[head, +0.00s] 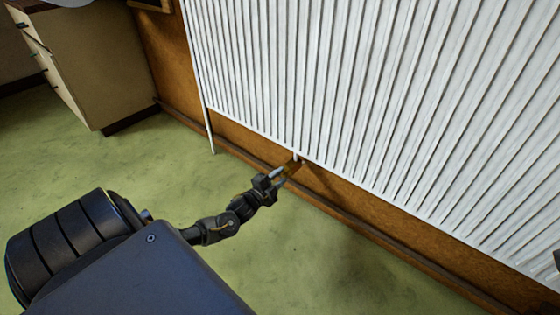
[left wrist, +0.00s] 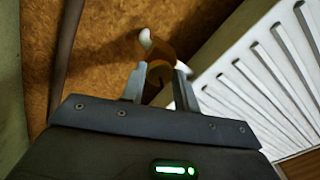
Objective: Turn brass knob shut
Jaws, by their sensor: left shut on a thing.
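The brass knob (head: 293,165) sits under the lower edge of the white ribbed radiator, low by the brown wall. In the left wrist view the knob (left wrist: 160,72) shows brown-gold between the two grey fingers, with a white pipe piece beyond it. My left gripper (head: 277,175) reaches it from the front left in the head view. In the left wrist view my left gripper (left wrist: 160,85) has its fingers on either side of the knob, shut on it. The fingers partly hide the knob. My right gripper is not seen.
The white radiator (head: 360,90) fills the upper right, close above the knob. A dark skirting board (head: 345,222) runs along the brown wall below. A beige drawer cabinet (head: 100,65) stands at the upper left. The green floor (head: 130,165) is clear.

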